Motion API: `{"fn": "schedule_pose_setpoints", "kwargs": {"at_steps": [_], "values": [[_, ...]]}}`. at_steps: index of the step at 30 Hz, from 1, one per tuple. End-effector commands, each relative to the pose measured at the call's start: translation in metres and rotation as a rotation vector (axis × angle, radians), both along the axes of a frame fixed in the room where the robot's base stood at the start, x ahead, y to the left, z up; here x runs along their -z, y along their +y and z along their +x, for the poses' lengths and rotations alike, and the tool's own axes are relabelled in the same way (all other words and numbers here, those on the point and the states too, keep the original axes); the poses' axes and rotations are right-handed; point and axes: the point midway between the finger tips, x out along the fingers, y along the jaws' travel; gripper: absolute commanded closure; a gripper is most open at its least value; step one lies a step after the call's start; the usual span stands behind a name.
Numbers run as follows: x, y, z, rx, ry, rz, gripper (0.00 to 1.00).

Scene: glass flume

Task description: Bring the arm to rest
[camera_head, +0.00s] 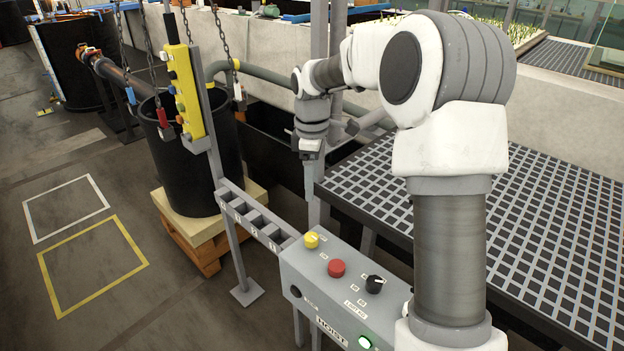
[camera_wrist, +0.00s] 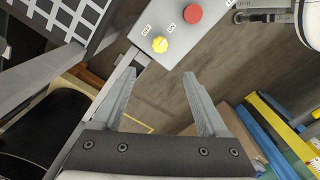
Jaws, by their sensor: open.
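My gripper (camera_head: 309,170) hangs from my raised arm, pointing down, left of the grated platform in the head view. In the wrist view my gripper (camera_wrist: 158,98) has its two fingers spread apart with nothing between them. In the wrist view the yellow knob (camera_wrist: 160,44) and red button (camera_wrist: 193,12) lie beyond the fingertips. The gripper appears to touch nothing.
A yellow pendant (camera_head: 186,92) stands on a post at left, near hanging chains (camera_head: 216,35). A black barrel (camera_head: 195,160) sits on a wooden pallet (camera_head: 190,245). The grated platform (camera_head: 540,215) fills the right. Floor with taped squares (camera_head: 92,265) is open at left.

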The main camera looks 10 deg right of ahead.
Motion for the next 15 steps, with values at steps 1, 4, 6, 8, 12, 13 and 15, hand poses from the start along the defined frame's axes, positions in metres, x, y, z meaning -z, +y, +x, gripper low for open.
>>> {"fn": "schedule_pose_setpoints", "kwargs": {"at_steps": [1, 4, 6, 8, 12, 13, 15], "values": [[0.000, 0.000, 0.000, 0.000, 0.000, 0.000, 0.23], [-0.002, 0.000, -0.001, 0.005, -0.003, -0.002, 0.23], [-0.008, 0.000, -0.005, 0.021, -0.012, -0.008, 0.23], [-0.017, 0.001, -0.012, 0.049, -0.026, -0.017, 0.23], [-0.047, 0.003, -0.040, 0.158, -0.078, -0.039, 0.23], [-0.053, 0.003, -0.048, 0.187, -0.090, -0.043, 0.23], [-0.067, 0.003, -0.065, 0.257, -0.121, -0.048, 0.23]]}}
